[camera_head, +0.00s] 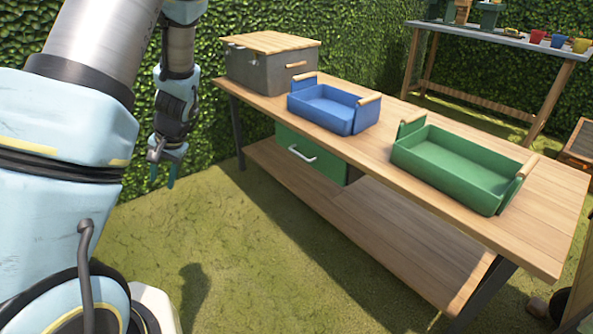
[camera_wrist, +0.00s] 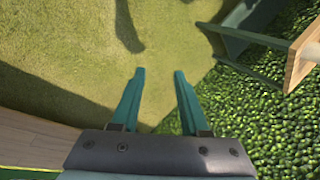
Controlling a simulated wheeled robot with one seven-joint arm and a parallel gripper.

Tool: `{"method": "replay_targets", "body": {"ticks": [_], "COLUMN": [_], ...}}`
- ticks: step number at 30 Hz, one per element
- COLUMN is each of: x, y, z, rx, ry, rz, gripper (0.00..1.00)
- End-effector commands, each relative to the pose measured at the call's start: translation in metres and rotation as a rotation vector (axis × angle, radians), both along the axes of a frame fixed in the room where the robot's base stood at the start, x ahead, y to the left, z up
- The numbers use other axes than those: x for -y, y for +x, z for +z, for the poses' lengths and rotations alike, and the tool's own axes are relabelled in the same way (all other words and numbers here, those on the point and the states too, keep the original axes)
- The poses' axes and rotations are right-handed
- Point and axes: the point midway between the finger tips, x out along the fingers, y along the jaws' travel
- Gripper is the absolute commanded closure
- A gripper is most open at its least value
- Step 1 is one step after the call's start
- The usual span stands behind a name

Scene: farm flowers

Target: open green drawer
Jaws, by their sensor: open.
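The green drawer (camera_head: 300,168) hangs under the wooden table's top, toward its far left end. Its front carries a pale bar handle (camera_head: 302,154), and it looks closed. My gripper (camera_head: 166,172) points down over the grass, left of the table and apart from the drawer. In the wrist view my gripper (camera_wrist: 159,73) shows two teal fingers spread apart with nothing between them. I cannot make out the green drawer's handle in the wrist view.
The wooden table (camera_head: 375,140) holds a grey box with a wooden lid (camera_head: 270,65), a blue tray (camera_head: 325,108) and a green tray (camera_head: 455,170). A lower shelf (camera_head: 375,245) runs beneath. A hedge (camera_head: 215,50) stands behind. The grass (camera_head: 250,265) in front is clear.

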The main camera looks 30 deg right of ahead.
Motion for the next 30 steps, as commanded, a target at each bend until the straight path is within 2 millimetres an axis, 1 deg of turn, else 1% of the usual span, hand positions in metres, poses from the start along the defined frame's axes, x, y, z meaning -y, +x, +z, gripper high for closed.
{"method": "replay_targets", "body": {"ticks": [1, 3, 5, 6, 8, 9, 11, 12, 14, 15, 17, 18, 21, 24, 27, 30], "x": [0.016, 0.038, 0.062, 0.081, 0.115, 0.141, 0.184, 0.216, 0.264, 0.296, 0.339, 0.365, 0.414, 0.442, 0.452, 0.453], "y": [0.014, 0.036, 0.054, 0.065, 0.078, 0.086, 0.092, 0.092, 0.088, 0.081, 0.069, 0.058, 0.034, 0.018, 0.016, 0.026], "z": [-0.036, -0.059, -0.075, -0.084, -0.096, -0.102, -0.110, -0.114, -0.119, -0.122, -0.125, -0.127, -0.131, -0.132, -0.133, -0.135], "rx": [0.023, 0.070, 0.117, 0.150, 0.208, 0.249, 0.314, 0.360, 0.427, 0.470, 0.531, 0.567, 0.638, 0.680, 0.694, 0.694], "ry": [0.070, 0.160, 0.237, 0.289, 0.366, 0.417, 0.493, 0.541, 0.610, 0.649, 0.703, 0.733, 0.792, 0.822, 0.833, 0.833], "rz": [-0.084, -0.195, -0.298, -0.372, -0.487, -0.566, -0.689, -0.773, -0.893, -0.967, -1.071, -1.130, -1.243, -1.308, -1.330, -1.330], "gripper": [0.55, 0.55, 0.55, 0.55, 0.55, 0.55, 0.55, 0.55, 0.55, 0.55, 0.55, 0.55, 0.55, 0.55, 0.55, 0.55]}}
